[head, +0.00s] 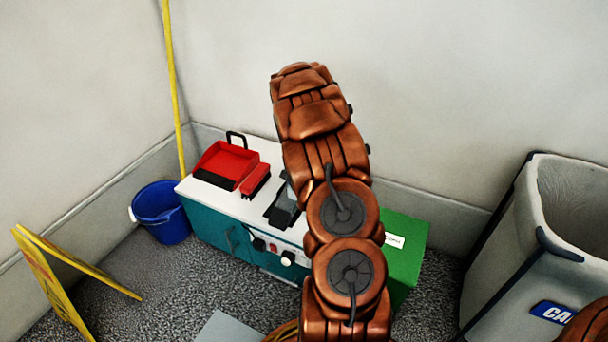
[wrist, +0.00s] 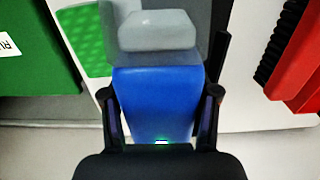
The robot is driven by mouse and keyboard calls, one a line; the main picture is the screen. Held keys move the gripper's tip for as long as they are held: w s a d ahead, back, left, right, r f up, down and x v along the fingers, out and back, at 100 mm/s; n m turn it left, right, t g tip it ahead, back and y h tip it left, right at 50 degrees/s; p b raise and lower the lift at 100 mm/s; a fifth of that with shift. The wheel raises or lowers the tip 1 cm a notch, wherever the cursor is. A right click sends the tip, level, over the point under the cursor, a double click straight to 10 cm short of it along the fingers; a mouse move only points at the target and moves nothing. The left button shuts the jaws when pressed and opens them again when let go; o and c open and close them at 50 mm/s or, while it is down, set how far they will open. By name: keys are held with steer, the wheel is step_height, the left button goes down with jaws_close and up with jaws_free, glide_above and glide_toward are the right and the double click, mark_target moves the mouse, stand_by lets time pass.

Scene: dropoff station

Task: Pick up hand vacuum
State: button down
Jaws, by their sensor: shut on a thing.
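The hand vacuum (wrist: 155,100), with a blue body and a light grey end, lies between my gripper's fingers in the wrist view. My gripper (wrist: 160,93) is shut on its blue body, one black finger against each side. I cannot tell whether the vacuum touches the surface below. In the head view my copper-coloured arm hides the gripper and most of what it holds.
A white-topped teal cabinet (head: 227,238) carries a red dustpan (head: 226,161), a red brush (head: 255,180) and a dark grey item (head: 283,210). A green box (head: 408,250) stands right of it. A blue bucket (head: 161,212), yellow sign (head: 52,275) and grey bin (head: 520,255) stand around.

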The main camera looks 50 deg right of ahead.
mark_target(286, 207)
steer(key=shift+s+a+r+p, duration=0.25)
steer(key=shift+s+a+p, duration=0.25)
steer(key=shift+s+a, duration=0.95)
steer(key=shift+s+a+r+p, duration=0.2)
steer(key=shift+s+a+p, duration=0.3)
steer(key=shift+s+a, duration=0.9)
steer(key=shift+w+a, duration=0.15)
